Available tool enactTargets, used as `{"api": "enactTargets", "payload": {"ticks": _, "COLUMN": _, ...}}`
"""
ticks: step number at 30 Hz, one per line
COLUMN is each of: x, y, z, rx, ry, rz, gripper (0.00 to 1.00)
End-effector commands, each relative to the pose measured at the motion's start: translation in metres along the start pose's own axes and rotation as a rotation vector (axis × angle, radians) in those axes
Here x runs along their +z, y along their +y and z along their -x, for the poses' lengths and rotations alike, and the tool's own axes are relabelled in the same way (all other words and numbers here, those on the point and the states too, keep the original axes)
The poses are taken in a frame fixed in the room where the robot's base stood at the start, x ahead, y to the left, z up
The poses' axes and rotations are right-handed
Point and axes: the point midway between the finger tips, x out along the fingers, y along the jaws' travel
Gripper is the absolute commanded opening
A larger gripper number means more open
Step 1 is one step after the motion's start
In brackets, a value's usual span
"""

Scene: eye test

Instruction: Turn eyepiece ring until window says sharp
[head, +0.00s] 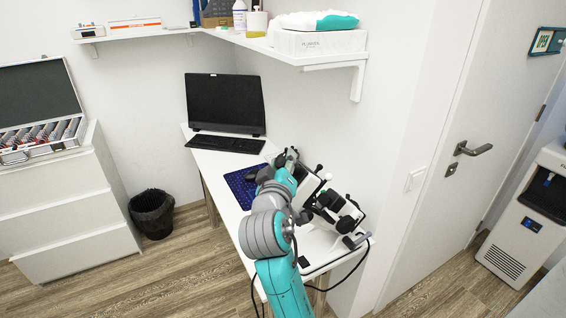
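A white and black eye-examination instrument (335,207) stands on the white desk (222,158), right of my arm. My teal and grey arm reaches over the desk, and my gripper (288,157) is at its far end, close to the instrument's upper left part. The gripper is small and dark here; I cannot tell whether its fingers are open or shut, or whether they touch anything. I cannot make out the eyepiece ring, which is too small or hidden. A monitor (225,102) at the back of the desk looks dark, with no readable window or word on it.
A keyboard (225,143) and a blue mat (240,188) lie on the desk. A wall shelf (310,61) with boxes and bottles hangs above. A black cable (350,262) droops at the desk's front right. A bin (152,213) and white drawers (70,215) stand left.

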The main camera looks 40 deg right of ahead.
Motion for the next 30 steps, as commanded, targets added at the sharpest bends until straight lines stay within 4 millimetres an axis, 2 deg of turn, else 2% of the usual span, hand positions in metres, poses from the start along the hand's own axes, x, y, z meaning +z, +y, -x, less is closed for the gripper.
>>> {"api": "enactTargets", "payload": {"ticks": 11, "x": -0.0002, "y": -0.0018, "z": 0.0003, "rx": 0.073, "ry": 0.000, "rz": -0.031, "gripper": 0.03}}
{"api": "enactTargets", "payload": {"ticks": 30, "x": -0.0004, "y": -0.0023, "z": -0.0004, "rx": 0.425, "ry": 0.000, "rz": -0.192, "gripper": 0.03}}
